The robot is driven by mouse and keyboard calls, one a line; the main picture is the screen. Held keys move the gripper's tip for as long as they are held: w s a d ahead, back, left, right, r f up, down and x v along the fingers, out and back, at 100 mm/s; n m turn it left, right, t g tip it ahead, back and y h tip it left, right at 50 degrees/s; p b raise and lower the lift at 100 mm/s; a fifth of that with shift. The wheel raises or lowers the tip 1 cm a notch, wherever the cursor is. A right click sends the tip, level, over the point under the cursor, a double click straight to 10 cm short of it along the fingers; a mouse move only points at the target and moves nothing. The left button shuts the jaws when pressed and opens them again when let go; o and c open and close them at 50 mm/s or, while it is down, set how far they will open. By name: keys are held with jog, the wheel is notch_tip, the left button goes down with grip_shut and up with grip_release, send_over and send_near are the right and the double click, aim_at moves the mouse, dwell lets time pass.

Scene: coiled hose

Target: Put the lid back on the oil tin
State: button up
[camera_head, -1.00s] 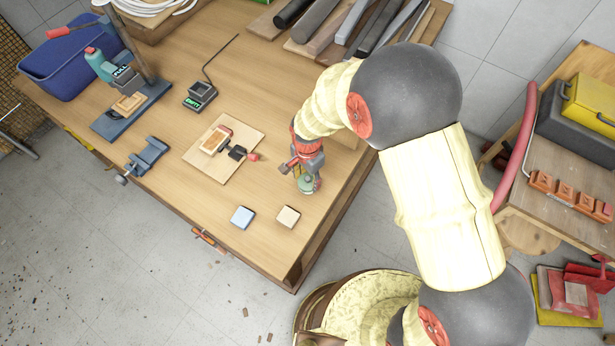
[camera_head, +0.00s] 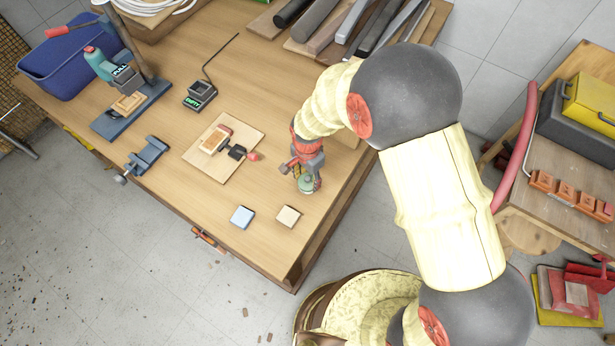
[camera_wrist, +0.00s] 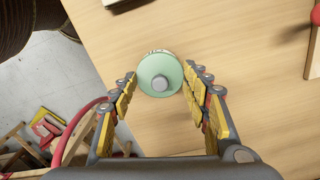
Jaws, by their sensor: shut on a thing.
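My gripper (camera_head: 304,178) is over the near right part of the bench, with its fingers on both sides of a round green lid with a grey knob (camera_wrist: 160,83). In the wrist view (camera_wrist: 159,76) the fingers are shut on it. A pale, marked band of the oil tin (camera_wrist: 154,53) shows past the lid's far edge. In the head view the green top (camera_head: 306,185) shows below the fingers. The rest of the tin is hidden, and I cannot tell whether the lid is fully seated.
A board (camera_head: 200,165) with a clamp-like tool is to the left. A blue bin (camera_head: 62,65) stands at the far left. The bench's right edge is close to my gripper.

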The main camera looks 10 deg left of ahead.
jog(key=o, duration=1)
jog(key=shift+o, duration=1.3)
jog(key=shift+o, duration=1.1)
jog(key=shift+r+p, duration=2.1)
jog(key=shift+r, duration=1.45)
jog(key=shift+c, duration=1.1)
